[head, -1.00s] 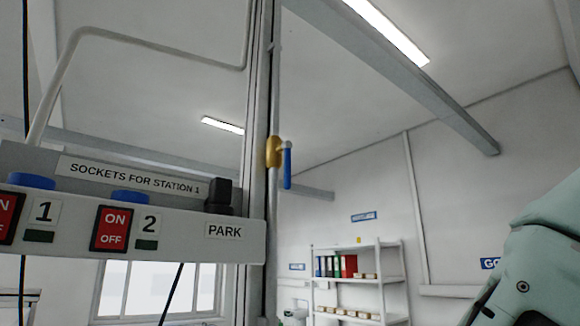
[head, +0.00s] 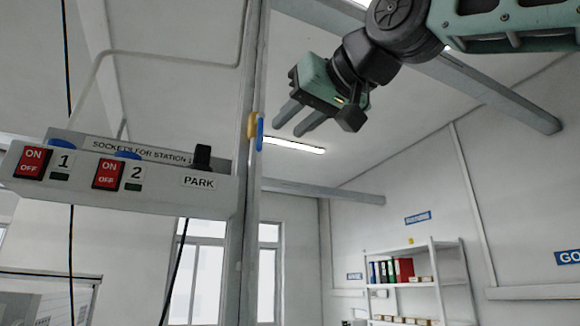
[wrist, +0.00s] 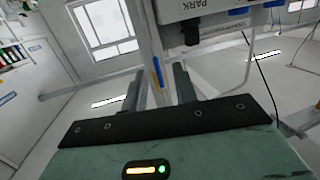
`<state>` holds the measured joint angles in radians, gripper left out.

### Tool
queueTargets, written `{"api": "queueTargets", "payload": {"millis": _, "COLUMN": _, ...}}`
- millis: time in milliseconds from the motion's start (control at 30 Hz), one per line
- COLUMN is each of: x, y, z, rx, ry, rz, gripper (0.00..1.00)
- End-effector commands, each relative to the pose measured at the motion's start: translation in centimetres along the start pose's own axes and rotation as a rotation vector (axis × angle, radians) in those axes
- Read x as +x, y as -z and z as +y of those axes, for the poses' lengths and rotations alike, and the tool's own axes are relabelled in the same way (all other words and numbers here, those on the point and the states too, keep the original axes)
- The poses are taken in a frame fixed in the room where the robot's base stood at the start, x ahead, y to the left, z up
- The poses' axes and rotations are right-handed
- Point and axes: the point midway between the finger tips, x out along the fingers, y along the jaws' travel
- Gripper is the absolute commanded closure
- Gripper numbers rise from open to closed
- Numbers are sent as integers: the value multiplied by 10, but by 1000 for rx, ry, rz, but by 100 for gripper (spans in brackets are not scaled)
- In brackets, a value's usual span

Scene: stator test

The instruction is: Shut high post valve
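The valve has a yellow body (head: 252,126) and a blue lever handle (head: 260,133), high on a grey vertical post (head: 252,190). The lever hangs down, along the post. My gripper (head: 287,128) is at the upper centre of the head view, just right of the valve, with its two fingers apart and nothing between them. In the wrist view the blue handle (wrist: 158,73) shows beyond and between the two fingertips (wrist: 160,69). The fingers do not appear to touch it; the exact gap in depth is hard to tell.
A socket box (head: 120,178) with red ON/OFF switches and a PARK label juts out left of the post. Black cables (head: 177,265) hang below it. A shelf with binders (head: 435,270) stands far back right.

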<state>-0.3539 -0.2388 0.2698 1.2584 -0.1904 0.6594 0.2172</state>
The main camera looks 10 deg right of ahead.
Motion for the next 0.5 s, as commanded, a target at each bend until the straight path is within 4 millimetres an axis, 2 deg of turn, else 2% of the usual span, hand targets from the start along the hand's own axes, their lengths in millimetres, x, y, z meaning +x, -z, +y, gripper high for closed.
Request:
{"api": "queueTargets", "payload": {"millis": 100, "x": -20, "y": 26, "z": 6, "rx": 9, "ry": -14, "rz": 80, "gripper": 71}}
{"api": "queueTargets", "payload": {"millis": 200, "x": -24, "y": 36, "z": 7, "rx": 10, "ry": -19, "rz": 100, "gripper": 71}}
{"api": "queueTargets", "payload": {"millis": 367, "x": -6, "y": 40, "z": 8, "rx": 11, "ry": -18, "rz": 97, "gripper": 71}}
{"api": "queueTargets", "payload": {"millis": 500, "x": 21, "y": 44, "z": 8, "rx": 10, "ry": -18, "rz": 96, "gripper": 71}}
